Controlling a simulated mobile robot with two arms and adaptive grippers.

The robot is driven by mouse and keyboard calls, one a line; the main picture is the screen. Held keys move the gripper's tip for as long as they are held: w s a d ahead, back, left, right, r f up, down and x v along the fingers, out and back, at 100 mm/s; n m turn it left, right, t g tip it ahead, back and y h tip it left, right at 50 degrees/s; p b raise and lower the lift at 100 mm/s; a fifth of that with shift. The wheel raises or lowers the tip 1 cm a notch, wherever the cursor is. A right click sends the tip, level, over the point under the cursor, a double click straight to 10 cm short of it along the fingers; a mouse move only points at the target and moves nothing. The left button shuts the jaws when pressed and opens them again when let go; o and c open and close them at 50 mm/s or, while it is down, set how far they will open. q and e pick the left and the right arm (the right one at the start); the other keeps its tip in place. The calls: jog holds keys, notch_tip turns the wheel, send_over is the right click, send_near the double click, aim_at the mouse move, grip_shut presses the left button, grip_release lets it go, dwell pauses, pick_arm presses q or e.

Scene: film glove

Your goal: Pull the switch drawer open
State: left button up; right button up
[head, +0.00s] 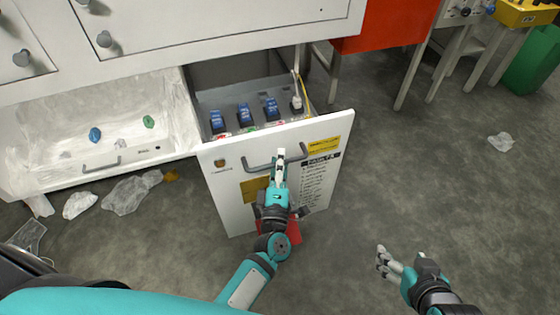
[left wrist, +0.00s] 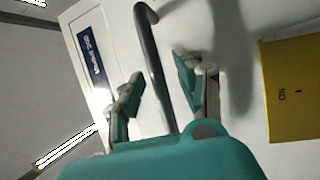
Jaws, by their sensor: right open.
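The switch drawer (head: 225,178) has a white front with a grey bar handle (head: 262,164) and stands pulled out from the cabinet in the head view. Several blue switches (head: 244,113) and a white plug show inside it. My left gripper (head: 280,158) is at the right part of the handle. In the left wrist view the handle bar (left wrist: 153,65) runs between the fingers of my left gripper (left wrist: 158,88), with gaps visible on both sides. My right gripper (head: 388,264) is open and empty above the floor, right of the drawer.
A left drawer (head: 60,182) stands open beside it, lined with clear film and holding small blue and green items. Crumpled film (head: 130,192) lies on the floor below. A red panel (head: 385,25) and grey legs stand behind. The floor at right is mostly clear.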

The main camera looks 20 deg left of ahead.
pick_arm(q)
jog(key=shift+s, duration=0.1)
jog(key=v, duration=1.1)
jog(key=shift+s, duration=0.4)
jog(key=shift+d+f, duration=0.1)
